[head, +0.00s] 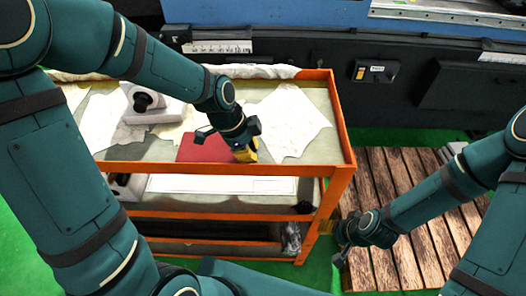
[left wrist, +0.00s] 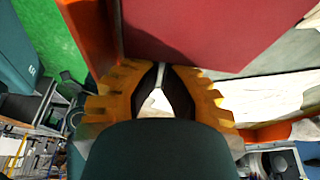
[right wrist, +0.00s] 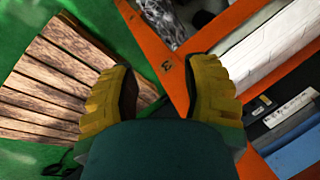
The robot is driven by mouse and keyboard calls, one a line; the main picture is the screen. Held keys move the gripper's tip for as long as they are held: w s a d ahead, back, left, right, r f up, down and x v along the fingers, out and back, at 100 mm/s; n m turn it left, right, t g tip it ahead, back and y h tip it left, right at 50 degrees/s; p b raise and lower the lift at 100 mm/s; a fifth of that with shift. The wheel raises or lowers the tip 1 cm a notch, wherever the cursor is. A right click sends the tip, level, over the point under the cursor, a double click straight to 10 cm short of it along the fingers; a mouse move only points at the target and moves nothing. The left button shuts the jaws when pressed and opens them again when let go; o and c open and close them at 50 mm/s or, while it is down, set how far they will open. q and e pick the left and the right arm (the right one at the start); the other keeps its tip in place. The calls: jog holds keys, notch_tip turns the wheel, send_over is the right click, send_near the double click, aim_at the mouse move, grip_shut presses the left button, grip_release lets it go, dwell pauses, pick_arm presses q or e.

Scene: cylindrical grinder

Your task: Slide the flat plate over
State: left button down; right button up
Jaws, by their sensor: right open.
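The flat plate is a dark red sheet (head: 205,148) lying on the top shelf of the orange cart. My left gripper (head: 246,153) is at its right end, low over the shelf, and hides part of that end. In the left wrist view the red plate (left wrist: 205,30) fills the top middle, with its edge close to the fingertips (left wrist: 161,72). These fingertips have come together with only a thin gap, and I see nothing held between them. Whether they touch the plate I cannot tell. My right gripper (right wrist: 158,82) is open and empty, beside the cart's right side.
The orange cart (head: 343,140) has a raised rim and lower shelves. White crumpled cloths (head: 288,118) and a grey block with a black round part (head: 150,105) share its top. A slatted wooden platform (head: 400,255) lies at right, the dark machine (head: 430,85) behind.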

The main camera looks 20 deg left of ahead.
aim_at(175, 156)
pick_arm(q)
jog(key=s+a+b, duration=0.1)
jog(key=a, duration=0.5)
jog(key=s+a+b, duration=0.1)
jog(key=s+a, duration=0.1)
jog(key=a, duration=0.4)
jog(key=s+a+b, duration=0.1)
jog(key=s+a, duration=0.1)
jog(key=a, duration=0.5)
jog(key=shift+s+b, duration=0.25)
jog(key=shift+b, duration=0.15)
jog(key=shift+a, duration=0.1)
pick_arm(e)
jog(key=f, duration=0.2)
jog(key=s+f, duration=0.1)
jog(key=f, duration=0.1)
jog(key=shift+s+a, duration=0.15)
jog(key=shift+s, duration=0.05)
